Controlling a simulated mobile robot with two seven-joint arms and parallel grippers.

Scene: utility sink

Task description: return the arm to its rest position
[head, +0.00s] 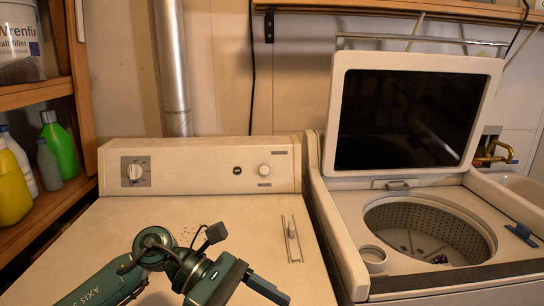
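My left arm comes in from the bottom left, over the front of the white dryer top (130,225). It is green with a dark wrist, and its elbow-like bend is raised. My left gripper (268,290) points down and right near the bottom edge. A blue-grey finger shows, but the gap between the fingers cannot be made out. Nothing is seen held in it. My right arm and gripper are not in view.
The washer (318,195) at right has its lid (340,110) raised and its drum (410,225) open, with a small dark item (439,259) inside. A blue object (522,234) lies on its right rim. Shelves (45,93) with bottles stand at left.

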